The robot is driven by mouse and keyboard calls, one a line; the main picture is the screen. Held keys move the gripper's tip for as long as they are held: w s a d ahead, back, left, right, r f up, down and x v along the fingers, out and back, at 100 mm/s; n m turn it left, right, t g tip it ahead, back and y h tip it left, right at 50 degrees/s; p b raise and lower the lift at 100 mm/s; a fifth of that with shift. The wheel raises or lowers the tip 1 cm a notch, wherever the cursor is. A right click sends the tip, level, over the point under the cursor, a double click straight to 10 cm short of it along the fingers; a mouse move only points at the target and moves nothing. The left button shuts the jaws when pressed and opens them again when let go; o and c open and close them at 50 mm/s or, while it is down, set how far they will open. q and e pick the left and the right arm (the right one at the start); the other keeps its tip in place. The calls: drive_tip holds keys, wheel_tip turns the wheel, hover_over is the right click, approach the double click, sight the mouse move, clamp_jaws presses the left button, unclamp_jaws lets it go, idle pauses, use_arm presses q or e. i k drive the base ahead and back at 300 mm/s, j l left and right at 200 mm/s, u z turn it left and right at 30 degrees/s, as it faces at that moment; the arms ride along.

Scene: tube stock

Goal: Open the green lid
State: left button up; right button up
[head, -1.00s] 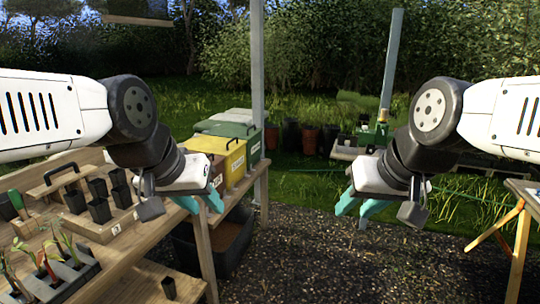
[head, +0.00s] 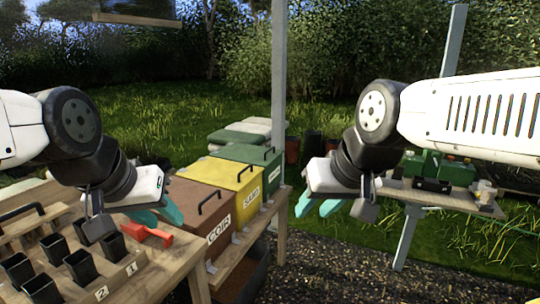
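The green lid (head: 246,152) tops the rearmost of three bins in a row on a low wooden bench, and it lies flat and closed. A dark handle stands at its right edge. In front of it are a yellow bin (head: 246,188) marked SAND and a brown bin (head: 219,235) marked COIR. My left gripper (head: 162,217) has its teal fingers apart, beside the brown bin's left side, and looks empty. My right gripper (head: 316,208) also has its teal fingers apart and empty, in the air to the right of the bins.
A potting bench at left holds black pots (head: 80,267) and a red tool (head: 146,234). A grey post (head: 279,90) rises beside the green bin. A table (head: 432,193) with green items stands at right. Dark gravel lies between.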

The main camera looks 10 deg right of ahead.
sight(259, 156)
drive_tip(key=i+l+u, duration=0.1)
drive_tip(key=u, duration=0.25)
drive_tip(key=i+l+u, duration=0.1)
drive_tip(key=u, duration=0.2)
drive_tip(key=i+l+u, duration=0.15)
drive_tip(key=l, duration=0.2)
drive_tip(key=i+l+u, duration=0.15)
drive_tip(key=l, duration=0.2)
drive_tip(key=i+l+u, duration=0.15)
drive_tip(key=l, duration=0.2)
drive_tip(key=i+l+u, duration=0.15)
drive_tip(key=l, duration=0.25)
drive_tip(key=i+l, duration=0.1)
drive_tip(key=l, duration=0.35)
drive_tip(key=i+l, duration=0.1)
drive_tip(key=l, duration=0.4)
drive_tip(key=i+l, duration=0.1)
drive_tip(key=l, duration=0.35)
drive_tip(key=i+l, duration=0.1)
drive_tip(key=l, duration=0.4)
drive_tip(key=i+l+u, duration=0.1)
drive_tip(key=l, duration=0.35)
